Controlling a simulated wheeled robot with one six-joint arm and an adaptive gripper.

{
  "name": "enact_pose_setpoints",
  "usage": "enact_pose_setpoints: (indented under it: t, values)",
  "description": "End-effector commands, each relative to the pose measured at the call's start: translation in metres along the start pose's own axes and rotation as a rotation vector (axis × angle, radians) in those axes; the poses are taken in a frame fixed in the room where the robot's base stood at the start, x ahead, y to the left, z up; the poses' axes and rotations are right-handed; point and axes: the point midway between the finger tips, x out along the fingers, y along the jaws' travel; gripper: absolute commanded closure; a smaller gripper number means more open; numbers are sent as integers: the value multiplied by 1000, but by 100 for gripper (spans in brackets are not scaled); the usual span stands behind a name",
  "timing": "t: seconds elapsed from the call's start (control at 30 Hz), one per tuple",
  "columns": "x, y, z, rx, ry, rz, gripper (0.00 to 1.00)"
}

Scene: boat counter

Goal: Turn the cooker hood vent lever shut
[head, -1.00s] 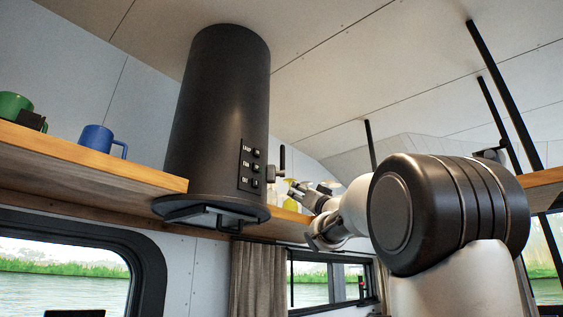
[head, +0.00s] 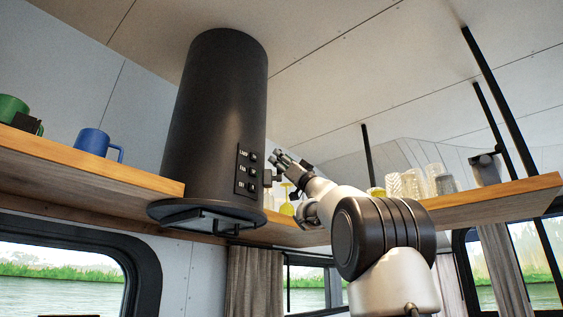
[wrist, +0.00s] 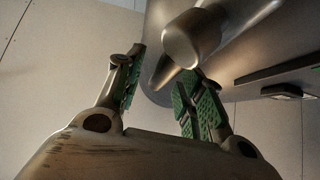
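The dark cylindrical cooker hood (head: 215,110) rises to the ceiling and flares into a round rim at its base. The vent lever's hub (head: 268,178) sticks out of its right side. In the head view the handle is hidden behind or beside my gripper (head: 279,160), which is up at the hood's right side. In the wrist view the rounded lever hub (wrist: 190,42) is just beyond my fingertips. A short bar, apparently the handle, runs down-left from it towards the gap between the fingers. My gripper (wrist: 162,75) is open, green pads apart; contact cannot be told.
A labelled switch panel (head: 246,170) is on the hood's front. A wooden shelf (head: 100,165) runs along the wall with a blue mug (head: 92,145) and a green mug (head: 14,108). Several glasses (head: 412,184) stand on the shelf's right part, behind my arm.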

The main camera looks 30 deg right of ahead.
Motion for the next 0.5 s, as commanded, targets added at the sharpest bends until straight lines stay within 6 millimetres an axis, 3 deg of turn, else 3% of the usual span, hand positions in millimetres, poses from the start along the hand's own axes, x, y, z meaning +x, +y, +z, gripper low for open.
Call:
enact_pose_setpoints:
  t: [0.17,0.37,0.5]
  values:
    - [0,0,0,0,0,0,64]
    - [0,0,0,0,0,0,100]
    - [0,0,0,0,0,0,100]
